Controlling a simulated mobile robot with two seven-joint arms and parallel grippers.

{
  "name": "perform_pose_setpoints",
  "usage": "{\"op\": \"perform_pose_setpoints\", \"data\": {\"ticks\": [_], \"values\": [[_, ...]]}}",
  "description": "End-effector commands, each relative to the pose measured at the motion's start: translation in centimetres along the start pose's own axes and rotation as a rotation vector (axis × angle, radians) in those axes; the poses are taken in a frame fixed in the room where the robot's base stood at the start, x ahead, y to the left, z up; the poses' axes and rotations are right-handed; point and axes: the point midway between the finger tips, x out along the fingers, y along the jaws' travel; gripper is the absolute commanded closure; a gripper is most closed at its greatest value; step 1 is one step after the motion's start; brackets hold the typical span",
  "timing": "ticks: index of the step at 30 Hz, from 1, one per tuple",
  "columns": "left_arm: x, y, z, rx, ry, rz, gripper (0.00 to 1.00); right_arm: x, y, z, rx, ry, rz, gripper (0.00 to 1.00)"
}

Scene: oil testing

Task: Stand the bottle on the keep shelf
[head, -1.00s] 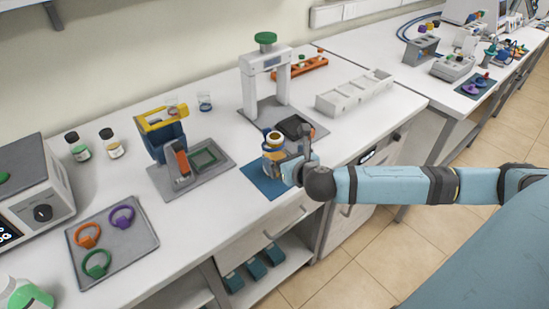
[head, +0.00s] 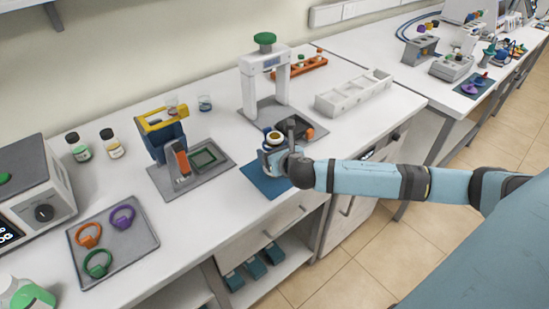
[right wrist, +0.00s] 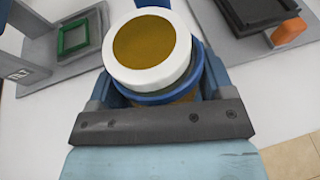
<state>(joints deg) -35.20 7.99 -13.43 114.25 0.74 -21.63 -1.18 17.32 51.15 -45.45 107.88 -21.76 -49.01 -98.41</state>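The bottle (right wrist: 150,50) is a round jar with a pale rim, an amber top and a blue band, seen from above in the right wrist view. It also shows small and upright in the head view (head: 273,137), at the back of a blue mat (head: 262,182). My right gripper (head: 275,157) is at the bottle, with blue fingers on both sides of it in the right wrist view (right wrist: 158,88). Whether they press on it is unclear. A low shelf (head: 285,268) under the bench holds several blue-grey items; I cannot tell if it is the keep shelf. My left gripper is out of view.
A white and grey stand (head: 266,72) and a dark device (head: 300,128) are behind the bottle. A yellow and blue apparatus (head: 165,135) is left, with a grey ring tray (head: 140,248) nearer the front. A white compartment rack (head: 352,95) is at the back right.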

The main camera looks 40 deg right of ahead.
Motion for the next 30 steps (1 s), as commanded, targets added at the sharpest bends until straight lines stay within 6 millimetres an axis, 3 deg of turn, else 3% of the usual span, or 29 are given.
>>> {"op": "perform_pose_setpoints", "data": {"ticks": [1,6,8,20,26,30], "values": [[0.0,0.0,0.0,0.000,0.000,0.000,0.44,0.0,0.0,0.0,0.000,0.000,0.000,0.41],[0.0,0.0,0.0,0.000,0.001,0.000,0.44,0.0,0.0,0.0,0.000,0.001,0.000,0.80],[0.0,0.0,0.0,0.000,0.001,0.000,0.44,0.0,0.0,0.1,0.001,-0.001,0.000,0.91],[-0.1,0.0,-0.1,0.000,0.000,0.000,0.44,-0.4,0.0,1.4,0.001,-0.004,0.001,0.91],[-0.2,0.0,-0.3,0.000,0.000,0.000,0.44,-1.6,0.0,4.7,0.000,-0.007,0.001,0.91],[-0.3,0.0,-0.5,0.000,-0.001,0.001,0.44,-3.0,-0.1,8.5,-0.001,-0.009,0.001,0.91]]}}
